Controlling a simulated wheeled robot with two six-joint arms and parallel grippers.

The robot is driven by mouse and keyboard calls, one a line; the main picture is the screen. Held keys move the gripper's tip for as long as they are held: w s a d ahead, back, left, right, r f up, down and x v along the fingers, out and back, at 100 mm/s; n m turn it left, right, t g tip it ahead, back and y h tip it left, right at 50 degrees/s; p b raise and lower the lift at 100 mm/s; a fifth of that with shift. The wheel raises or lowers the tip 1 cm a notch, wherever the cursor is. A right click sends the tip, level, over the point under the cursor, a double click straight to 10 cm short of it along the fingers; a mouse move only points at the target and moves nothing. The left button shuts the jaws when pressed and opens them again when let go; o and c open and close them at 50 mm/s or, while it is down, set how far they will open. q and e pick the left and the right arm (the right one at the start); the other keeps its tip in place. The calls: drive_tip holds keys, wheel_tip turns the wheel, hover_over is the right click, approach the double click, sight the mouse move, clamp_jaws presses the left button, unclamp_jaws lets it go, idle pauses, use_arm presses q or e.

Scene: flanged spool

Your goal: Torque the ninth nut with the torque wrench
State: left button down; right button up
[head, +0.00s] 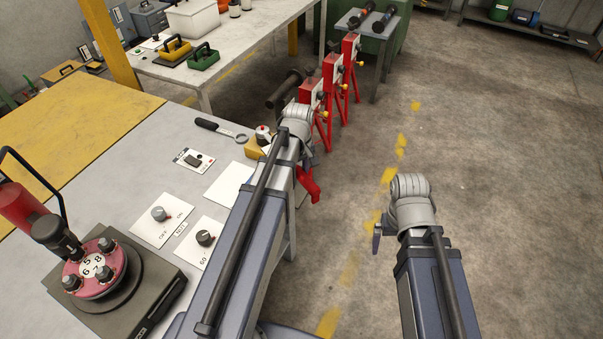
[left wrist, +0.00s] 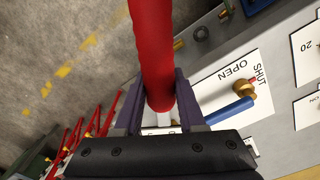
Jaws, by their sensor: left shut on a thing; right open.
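My left gripper (head: 306,158) is shut on a red bar (head: 312,187), past the bench's right edge. In the left wrist view the gripper (left wrist: 158,108) has a finger on each side of the red bar (left wrist: 153,50). I cannot tell whether this bar is the torque wrench. My right gripper (head: 378,236) is open and empty over the floor; its fingers are mostly hidden. The round red flange (head: 82,290) has black nuts (head: 107,244) around a white plate numbered 5 to 8. I cannot identify the ninth nut.
A black-handled spanner (head: 220,130) lies on the grey bench (head: 150,185), near knob panels (head: 160,214). A blue lever (left wrist: 229,110) and OPEN/SHUT plate (left wrist: 235,80) show in the wrist view. Red stands (head: 332,85) stand beyond. The floor at right is clear.

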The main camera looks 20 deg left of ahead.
use_arm(q)
drive_tip(key=shift+r+p, duration=2.9)
drive_tip(key=shift+r, duration=0.1)
